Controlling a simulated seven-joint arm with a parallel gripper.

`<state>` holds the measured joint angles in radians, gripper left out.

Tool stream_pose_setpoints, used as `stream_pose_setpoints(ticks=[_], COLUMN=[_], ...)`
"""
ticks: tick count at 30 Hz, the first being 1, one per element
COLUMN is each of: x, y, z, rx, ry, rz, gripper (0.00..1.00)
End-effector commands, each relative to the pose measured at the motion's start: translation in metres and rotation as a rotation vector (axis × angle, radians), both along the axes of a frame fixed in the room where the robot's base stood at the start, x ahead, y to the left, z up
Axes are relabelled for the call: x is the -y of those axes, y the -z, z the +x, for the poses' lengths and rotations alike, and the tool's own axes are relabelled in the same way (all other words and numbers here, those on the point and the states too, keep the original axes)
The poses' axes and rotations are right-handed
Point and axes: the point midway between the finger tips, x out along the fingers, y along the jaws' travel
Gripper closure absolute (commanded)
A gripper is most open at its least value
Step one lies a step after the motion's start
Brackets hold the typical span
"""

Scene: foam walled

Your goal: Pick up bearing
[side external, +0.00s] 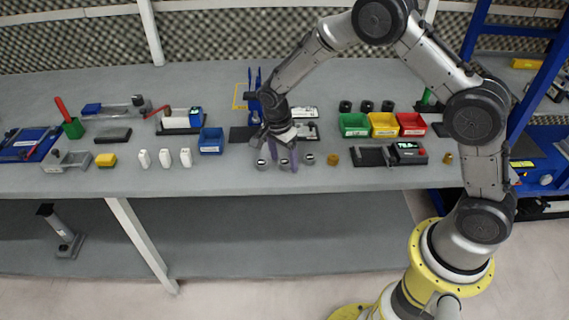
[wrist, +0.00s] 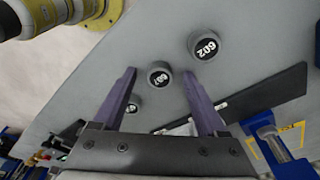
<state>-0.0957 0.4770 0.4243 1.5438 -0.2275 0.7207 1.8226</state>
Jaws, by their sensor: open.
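Several short grey cylinders with dark numbered tops, which look like the bearings, stand in a row near the table's front edge. In the wrist view, one marked 602 (wrist: 203,45) is upper right, one that seems to read 607 (wrist: 159,73) is in the middle, and a third (wrist: 133,105) is lower left, its label unclear. The side view shows the left one (side external: 262,165) and the right one (side external: 309,159). My gripper (side external: 283,162) is open, pointing down over the row. Its purple fingers (wrist: 159,74) lie either side of the middle bearing in the picture; contact is unclear.
A blue bin (side external: 211,141) stands to the left, with white bottles (side external: 165,158) beyond it. A brass-coloured piece (side external: 332,159) and a black tray (side external: 371,156) lie to the right. Green, yellow and red bins (side external: 383,125) stand behind. The front edge is close.

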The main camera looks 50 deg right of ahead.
Motion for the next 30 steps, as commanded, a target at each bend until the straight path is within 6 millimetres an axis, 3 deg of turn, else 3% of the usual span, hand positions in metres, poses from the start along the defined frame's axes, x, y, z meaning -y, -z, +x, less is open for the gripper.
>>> stream_pose_setpoints(ticks=[4, 15, 17, 30], x=[0.0001, -0.0001, -0.0002, -0.0001], y=[-0.0001, -0.0005, -0.0006, -0.0036], z=[-0.0001, -0.0001, -0.0001, 0.0002], rx=[0.0, 0.0, 0.0, 0.001], ry=[0.0, 0.0, -0.001, 0.0], rz=[0.0, 0.0, 0.0, 0.0], gripper=[0.25, 0.92, 1.0, 1.0])
